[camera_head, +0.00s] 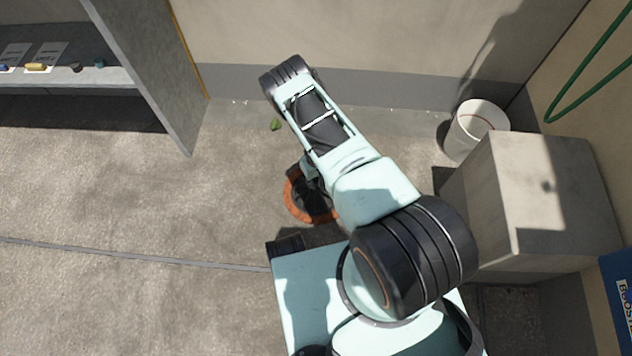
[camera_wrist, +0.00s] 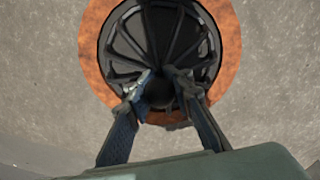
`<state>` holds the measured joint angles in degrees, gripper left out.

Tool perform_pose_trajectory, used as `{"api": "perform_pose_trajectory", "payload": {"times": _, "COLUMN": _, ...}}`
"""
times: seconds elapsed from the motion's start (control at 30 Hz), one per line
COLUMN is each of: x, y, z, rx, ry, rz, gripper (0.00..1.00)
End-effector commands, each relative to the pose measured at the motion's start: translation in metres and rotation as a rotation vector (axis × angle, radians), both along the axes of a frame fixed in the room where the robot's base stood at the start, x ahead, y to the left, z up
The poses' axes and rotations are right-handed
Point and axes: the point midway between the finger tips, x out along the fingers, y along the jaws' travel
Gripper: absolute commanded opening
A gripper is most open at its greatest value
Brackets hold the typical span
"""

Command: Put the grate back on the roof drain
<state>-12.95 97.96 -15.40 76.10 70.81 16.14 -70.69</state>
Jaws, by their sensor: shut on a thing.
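The grate (camera_wrist: 128,45) is black and round, with ribs running in to a hub. In the wrist view it appears inside the rusty orange ring of the roof drain (camera_wrist: 232,40). My gripper (camera_wrist: 163,76) is shut on the grate near its hub, with one finger on each side. I cannot tell whether the grate rests in the ring or hangs just above it. In the head view the drain ring (camera_head: 292,204) lies on the roof floor, with the dark grate (camera_head: 309,202) within its outline. My arm hides the ring's right side.
A white bucket (camera_head: 467,135) and a concrete block (camera_head: 540,195) stand on the right. A green hose (camera_head: 580,75) hangs on the right wall. A grey shelf (camera_head: 100,80) with small items stands at upper left. The floor (camera_head: 150,210) left of the drain is mostly clear.

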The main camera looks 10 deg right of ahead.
Motion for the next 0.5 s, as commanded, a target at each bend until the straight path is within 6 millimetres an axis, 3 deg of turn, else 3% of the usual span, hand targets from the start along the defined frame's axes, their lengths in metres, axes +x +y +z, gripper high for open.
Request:
{"api": "perform_pose_trajectory", "payload": {"times": 0.1, "x": 0.0002, "y": -0.0002, "z": -0.0021, "rx": 0.0, "ry": 0.0, "rz": 0.0, "gripper": 0.0}}
{"api": "perform_pose_trajectory", "payload": {"times": 0.13, "x": -0.0006, "y": -0.0002, "z": -0.0026, "rx": 0.001, "ry": 0.001, "rz": -0.001, "gripper": 0.2}}
{"api": "perform_pose_trajectory", "payload": {"times": 0.3, "x": -0.0005, "y": -0.0001, "z": -0.0023, "rx": 0.0, "ry": 0.001, "rz": -0.001, "gripper": 0.38}}
{"api": "perform_pose_trajectory", "payload": {"times": 0.5, "x": -0.0005, "y": -0.0001, "z": -0.0022, "rx": 0.001, "ry": 0.001, "rz": -0.001, "gripper": 0.38}}
